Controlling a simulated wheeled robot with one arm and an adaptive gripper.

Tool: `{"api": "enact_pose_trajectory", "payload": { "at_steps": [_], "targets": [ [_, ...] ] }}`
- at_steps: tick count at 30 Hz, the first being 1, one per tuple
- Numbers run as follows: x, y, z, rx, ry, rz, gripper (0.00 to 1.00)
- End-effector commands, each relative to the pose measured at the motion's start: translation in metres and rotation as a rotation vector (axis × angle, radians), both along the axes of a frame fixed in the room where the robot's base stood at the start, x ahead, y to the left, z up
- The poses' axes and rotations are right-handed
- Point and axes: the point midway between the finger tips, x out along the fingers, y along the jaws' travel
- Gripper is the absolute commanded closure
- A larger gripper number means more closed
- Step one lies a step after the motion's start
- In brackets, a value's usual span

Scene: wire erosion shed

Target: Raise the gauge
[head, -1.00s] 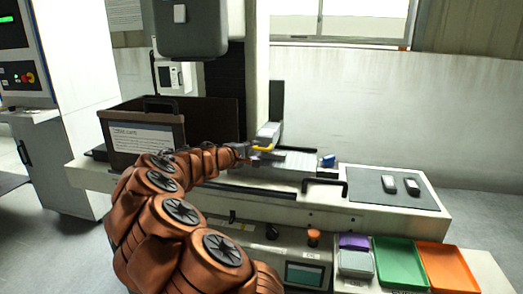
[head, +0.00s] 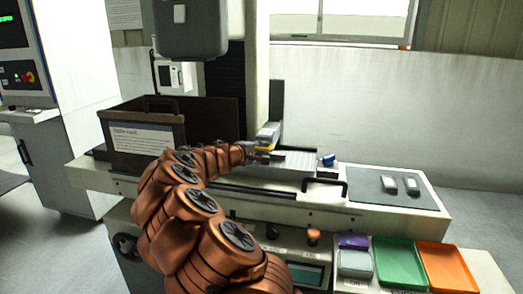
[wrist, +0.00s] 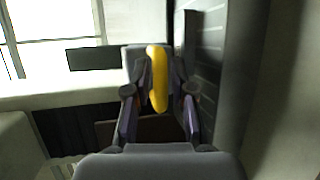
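My gripper (wrist: 158,80) points at a yellow bar (wrist: 158,80) that stands between its two fingers in the wrist view. Behind the bar is a grey block (wrist: 135,58). In the head view the yellow bar (head: 267,148) shows as a small patch beside my gripper (head: 262,157), with the grey block (head: 268,130) just above it. The bar and block may be the gauge, but no label shows this. The fingers lie close on both sides of the bar; I cannot tell whether they touch it.
A brown crate (head: 140,160) with a white label stands left of my arm. A blue item (head: 328,160) and a black handle (head: 325,183) lie to the right. A dark mat (head: 385,182) holds two small grey pieces. Green (head: 400,284) and orange (head: 447,288) trays stand at front right.

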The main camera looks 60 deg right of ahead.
Motion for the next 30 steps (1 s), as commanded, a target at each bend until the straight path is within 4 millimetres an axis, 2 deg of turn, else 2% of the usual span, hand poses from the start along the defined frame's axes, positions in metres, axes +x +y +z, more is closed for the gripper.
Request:
{"api": "enact_pose_trajectory", "payload": {
  "at_steps": [1, 6, 23, 30],
  "targets": [
    [0.0001, 0.0001, 0.0, 0.0, 0.0, 0.0, 0.85],
    [0.0, 0.0, -0.0002, 0.0, 0.0, 0.0, 1.0],
    [-0.0002, 0.0002, 0.0003, 0.002, 0.0, -0.001, 1.0],
    [0.0077, 0.0063, 0.0089, 0.023, 0.006, 0.013, 1.0]
  ]
}}
